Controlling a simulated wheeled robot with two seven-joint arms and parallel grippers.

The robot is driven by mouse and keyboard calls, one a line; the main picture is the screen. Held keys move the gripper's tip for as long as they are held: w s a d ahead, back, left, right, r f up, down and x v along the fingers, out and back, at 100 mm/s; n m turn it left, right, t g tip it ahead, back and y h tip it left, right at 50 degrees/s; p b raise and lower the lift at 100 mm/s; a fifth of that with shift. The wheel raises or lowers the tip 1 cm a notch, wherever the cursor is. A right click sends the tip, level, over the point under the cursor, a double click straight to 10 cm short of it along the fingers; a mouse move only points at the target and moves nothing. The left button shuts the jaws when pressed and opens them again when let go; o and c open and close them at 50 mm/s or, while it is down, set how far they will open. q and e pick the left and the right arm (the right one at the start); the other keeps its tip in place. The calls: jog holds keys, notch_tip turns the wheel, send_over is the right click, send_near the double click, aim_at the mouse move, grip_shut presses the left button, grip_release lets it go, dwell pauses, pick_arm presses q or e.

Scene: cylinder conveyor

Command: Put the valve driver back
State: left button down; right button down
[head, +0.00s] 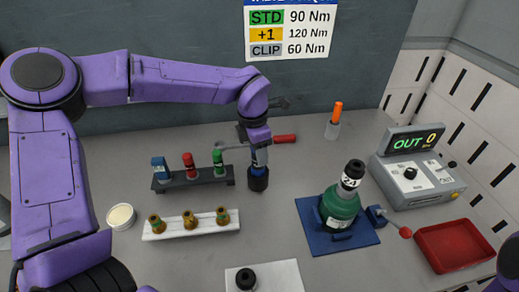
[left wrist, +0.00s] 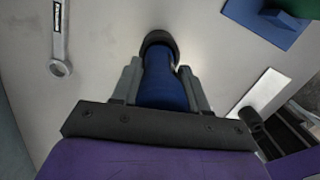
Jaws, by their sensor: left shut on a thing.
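My left gripper (head: 258,152) is shut on the valve driver (head: 260,158), a blue upright tool. Its lower end is at a black cup-like piece (head: 258,182) low over the grey bench. I cannot tell whether that piece is a holder or part of the driver. In the left wrist view the blue driver (left wrist: 165,85) sits between both fingers, with a dark ring (left wrist: 160,38) around its far end. A green cylinder (head: 340,206) with a black top stands on a blue base plate (head: 313,236) to the right. My right gripper is out of view.
A dark rack (head: 205,181) holds blue, red and green pieces left of the gripper. A white rack (head: 165,236) holds brass valves. A red-handled wrench (head: 285,139) lies behind the gripper. A red tray (head: 422,238) and a console (head: 425,190) stand right.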

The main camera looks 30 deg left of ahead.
pick_arm(q)
jog(key=shift+f+b, duration=0.3)
jog(key=shift+f, duration=0.2)
jog(key=c, duration=0.6)
grip_release()
jog(key=shift+o, duration=0.5)
jog(key=shift+s, duration=0.1)
notch_tip(320, 180, up, 6)
jog(key=p, duration=0.6)
